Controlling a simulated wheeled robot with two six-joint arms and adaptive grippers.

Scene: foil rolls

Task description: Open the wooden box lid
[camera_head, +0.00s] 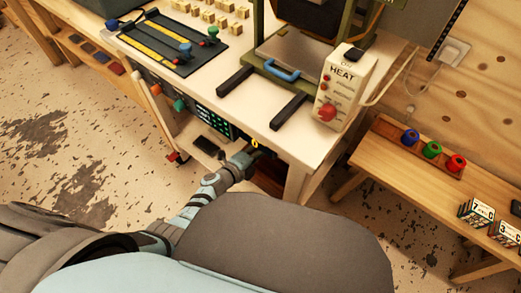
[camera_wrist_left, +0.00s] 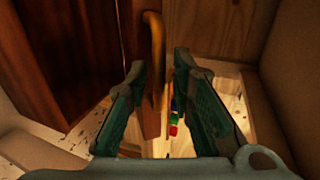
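My left gripper (camera_head: 250,158) reaches under the front edge of the workbench in the head view. In the left wrist view its two fingers (camera_wrist_left: 160,65) stand apart, one on each side of a curved brass handle (camera_wrist_left: 153,45). The handle is on a narrow upright brown wooden panel (camera_wrist_left: 134,25), which seems to belong to the wooden box. I cannot tell whether the fingers touch the handle, or how far the lid stands open. Small blue, green and red items (camera_wrist_left: 174,128) show between the fingers. My right gripper is not in view.
Blue, green and red rolls (camera_head: 432,149) stand on a lower wooden bench at the right. Open floor lies at the left.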

